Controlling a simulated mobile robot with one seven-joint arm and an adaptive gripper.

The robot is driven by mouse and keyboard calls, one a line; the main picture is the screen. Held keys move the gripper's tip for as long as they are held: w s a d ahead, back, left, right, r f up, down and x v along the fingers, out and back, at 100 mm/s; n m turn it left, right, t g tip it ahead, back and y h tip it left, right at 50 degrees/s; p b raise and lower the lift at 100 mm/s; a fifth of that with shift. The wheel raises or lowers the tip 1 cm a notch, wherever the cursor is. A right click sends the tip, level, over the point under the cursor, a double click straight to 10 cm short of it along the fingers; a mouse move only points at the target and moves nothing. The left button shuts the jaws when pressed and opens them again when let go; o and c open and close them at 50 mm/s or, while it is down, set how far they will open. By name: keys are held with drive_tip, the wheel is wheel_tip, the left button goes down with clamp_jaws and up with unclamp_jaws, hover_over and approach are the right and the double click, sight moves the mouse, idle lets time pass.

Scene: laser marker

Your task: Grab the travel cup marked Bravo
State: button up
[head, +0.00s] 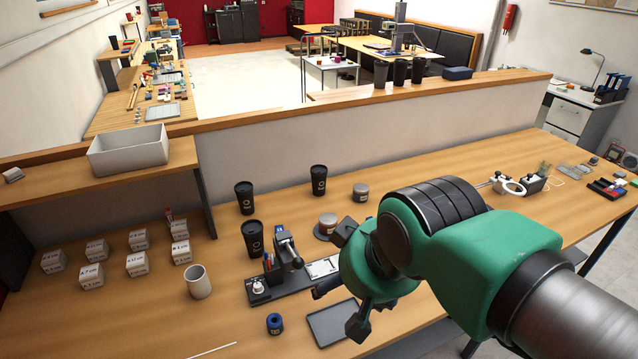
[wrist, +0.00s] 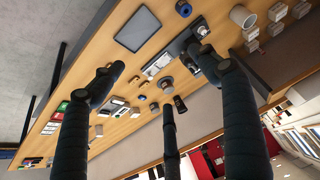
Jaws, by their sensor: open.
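Three black travel cups stand upright on the workbench: a back left cup (head: 244,197), a front cup (head: 253,239) and a back right cup (head: 318,180). Each has a pale mark too small to read, so I cannot tell which is Bravo. Three more dark cups (head: 400,72) stand on the ledge behind, their marks not legible. My gripper (head: 342,285) is open and empty above the bench, right of the front cup, over the tray area. In the wrist view its spread fingers (wrist: 158,85) hold nothing; one dark cup (wrist: 180,104) shows beyond them.
A black fixture (head: 285,262) stands between the front cup and my gripper. A grey tray (head: 333,322), a blue roll (head: 275,323), a pale mug (head: 198,282) and several white labelled boxes (head: 137,263) lie around. A low wall (head: 330,135) bounds the bench's back.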

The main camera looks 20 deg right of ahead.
drive_tip(key=w+d+r+n+p, duration=0.1)
drive_tip(key=w+d+r+p, duration=0.15)
drive_tip(key=w, duration=0.85)
drive_tip(key=w+d+r+y+p, duration=0.1)
drive_tip(key=w+r+p, duration=0.2)
drive_tip(key=w, duration=0.7)
drive_tip(key=w+d+r+n+p, duration=0.1)
drive_tip(key=w+d+r+p, duration=0.1)
drive_tip(key=w, duration=0.9)
drive_tip(key=w+d+f+p, duration=0.2)
drive_tip(key=w+d+f, duration=0.15)
drive_tip(key=w, duration=0.45)
drive_tip(key=w+d+f+p, duration=0.2)
drive_tip(key=w+d, duration=0.3)
drive_tip(key=w, duration=0.2)
drive_tip(key=p, duration=0.4)
approach(319, 169)
drive_tip(key=v, duration=0.3)
drive_tip(key=shift+s, duration=0.2)
drive_tip(key=shift+f, duration=0.15)
drive_tip(key=shift+x, duration=4.15)
drive_tip(key=shift+w, duration=0.15)
